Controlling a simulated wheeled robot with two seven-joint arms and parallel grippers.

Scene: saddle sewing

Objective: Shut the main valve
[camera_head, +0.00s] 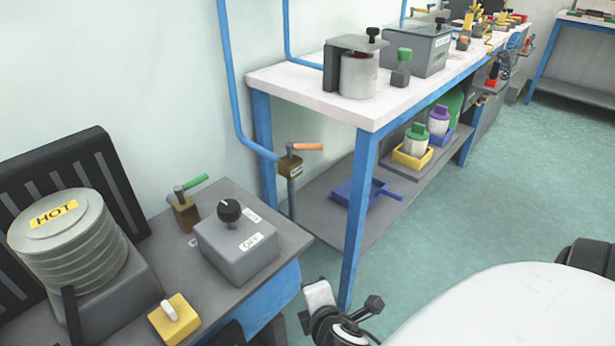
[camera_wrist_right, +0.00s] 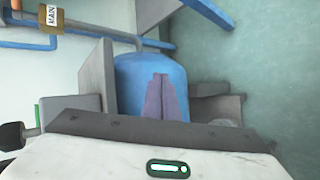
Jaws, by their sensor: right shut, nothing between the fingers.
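The main valve (camera_head: 290,166) is a brass block on a blue wall pipe, beside the near left leg of the white workbench. Its orange lever (camera_head: 306,147) points right in the head view. Part of my arm shows at the bottom centre of the head view. My left gripper is not in view.
A low grey bench at left holds a HOT stack (camera_head: 65,235), a green-levered valve (camera_head: 185,210), a grey knob box (camera_head: 237,245) and a yellow switch block (camera_head: 175,320). The white workbench (camera_head: 300,90) carries machines, with trays on its lower shelf. Floor at right is clear.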

